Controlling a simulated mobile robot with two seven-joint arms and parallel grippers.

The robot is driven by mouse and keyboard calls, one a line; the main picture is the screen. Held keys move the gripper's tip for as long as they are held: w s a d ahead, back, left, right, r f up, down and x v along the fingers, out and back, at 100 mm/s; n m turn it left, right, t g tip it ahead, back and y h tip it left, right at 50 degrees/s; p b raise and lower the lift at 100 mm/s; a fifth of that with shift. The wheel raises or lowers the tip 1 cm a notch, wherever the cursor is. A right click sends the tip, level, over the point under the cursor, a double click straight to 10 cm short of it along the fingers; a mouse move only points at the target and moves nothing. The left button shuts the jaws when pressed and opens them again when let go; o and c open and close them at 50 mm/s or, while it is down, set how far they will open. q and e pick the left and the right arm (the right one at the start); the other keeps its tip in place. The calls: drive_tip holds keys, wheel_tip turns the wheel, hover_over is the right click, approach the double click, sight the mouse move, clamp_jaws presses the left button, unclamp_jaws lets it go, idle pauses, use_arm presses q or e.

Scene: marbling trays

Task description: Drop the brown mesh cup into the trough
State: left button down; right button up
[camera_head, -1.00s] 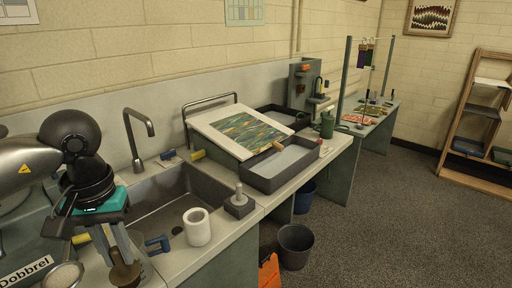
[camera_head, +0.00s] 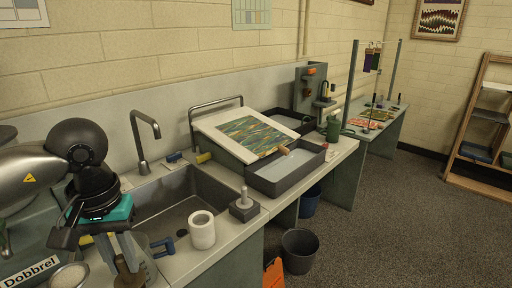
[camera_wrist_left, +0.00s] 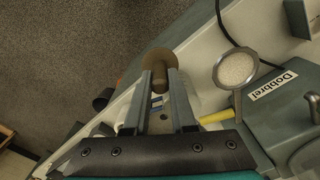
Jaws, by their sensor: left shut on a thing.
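The brown mesh cup (camera_head: 130,277) is at the lower left of the head view, cut by the bottom edge. My left gripper (camera_head: 128,256) points down and is shut on it; in the left wrist view the cup (camera_wrist_left: 158,64) sits between the fingertips. The cup is over the near end of the counter, left of the sink, well apart from the trough. The grey trough (camera_head: 300,181) stands farther along the counter, with pale liquid in it. My right gripper is not in view.
A sink (camera_head: 165,206) with a tap (camera_head: 140,140) lies between cup and trough. A white cylinder (camera_head: 202,232) and a dark block with a peg (camera_head: 245,209) stand near its front edge. A patterned sheet (camera_head: 243,136) on a sloped board is behind the trough. A bin (camera_head: 300,252) is on the floor.

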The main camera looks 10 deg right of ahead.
use_arm(q)
drive_tip(key=s+f, duration=0.2)
drive_tip(key=s, duration=0.4)
drive_tip(key=shift+f, duration=0.1)
